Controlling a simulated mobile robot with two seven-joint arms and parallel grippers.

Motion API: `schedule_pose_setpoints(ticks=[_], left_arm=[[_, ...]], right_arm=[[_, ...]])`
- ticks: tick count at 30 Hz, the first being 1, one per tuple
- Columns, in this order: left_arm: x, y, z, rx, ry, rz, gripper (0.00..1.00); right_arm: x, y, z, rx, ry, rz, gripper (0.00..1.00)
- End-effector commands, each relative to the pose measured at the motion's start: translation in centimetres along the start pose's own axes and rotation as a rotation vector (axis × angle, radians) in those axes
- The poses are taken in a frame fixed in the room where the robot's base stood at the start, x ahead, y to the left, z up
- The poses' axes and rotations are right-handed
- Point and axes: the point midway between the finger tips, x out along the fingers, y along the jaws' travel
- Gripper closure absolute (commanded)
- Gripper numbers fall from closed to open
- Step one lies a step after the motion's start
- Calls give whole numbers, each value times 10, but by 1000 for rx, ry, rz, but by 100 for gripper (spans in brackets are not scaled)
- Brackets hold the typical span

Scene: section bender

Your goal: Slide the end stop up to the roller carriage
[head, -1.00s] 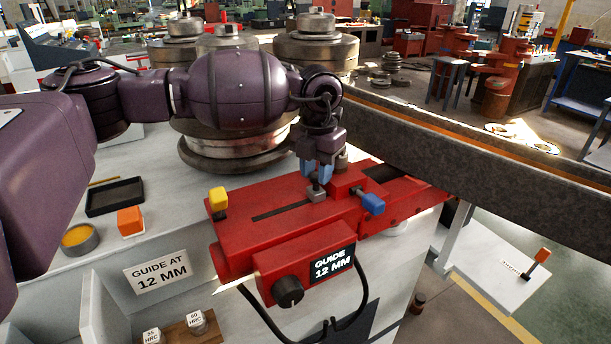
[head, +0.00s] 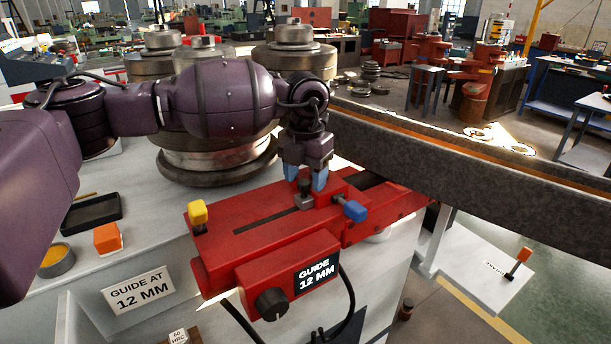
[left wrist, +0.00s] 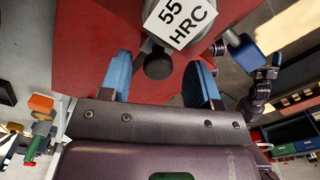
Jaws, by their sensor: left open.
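The end stop (head: 304,199) is a small grey block with a dark upright post, in the slot of the red guide body. It sits hard by the left side of the red roller carriage (head: 332,189), which has a blue knob (head: 355,211); I cannot tell whether they touch. My left gripper (head: 305,180) is open, its blue fingertips apart on either side of the post. In the left wrist view, the post's dark round top (left wrist: 158,66) shows between the spread fingers. A grey roller labelled 55 HRC (left wrist: 180,20) stands just beyond.
The guide body has a yellow knob (head: 198,212) and a black dial (head: 271,304). A long dark steel section (head: 470,180) runs behind to the right. Large rolls (head: 215,160) stand behind the arm. A black tray (head: 92,212) and orange block (head: 107,238) lie left.

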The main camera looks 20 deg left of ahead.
Motion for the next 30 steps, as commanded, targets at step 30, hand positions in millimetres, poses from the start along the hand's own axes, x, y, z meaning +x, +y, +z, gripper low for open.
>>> schedule_pose_setpoints(ticks=[30], left_arm=[[-106, 0, 0, 0, -1, 0, 43]], right_arm=[[10, -1, 2, -3, 16, -3, 20]])
